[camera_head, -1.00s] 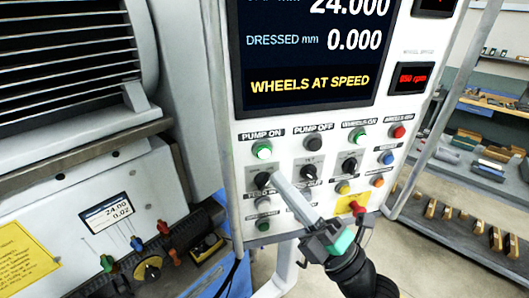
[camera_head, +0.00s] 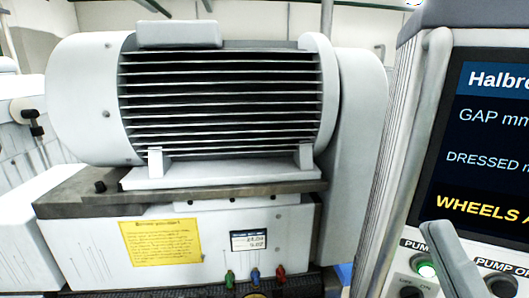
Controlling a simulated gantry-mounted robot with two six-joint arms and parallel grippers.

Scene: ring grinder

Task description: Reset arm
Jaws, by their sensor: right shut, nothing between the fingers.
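My right gripper (camera_head: 436,232) shows at the lower right edge as a grey, narrow, shut finger pair, with nothing held. Its tip overlaps the control panel (camera_head: 395,190) just right of the green-lit PUMP ON button (camera_head: 426,270). I cannot tell whether it touches the panel. The rest of my right arm is cut off below the frame. My left gripper is not in view.
The grinder's large white motor housing (camera_head: 85,95) with dark vents fills the middle. Below it are a yellow notice (camera_head: 160,242), a small display (camera_head: 248,240) and green, blue and red valve handles (camera_head: 255,275). The panel screen (camera_head: 490,150) is partly cut off at right.

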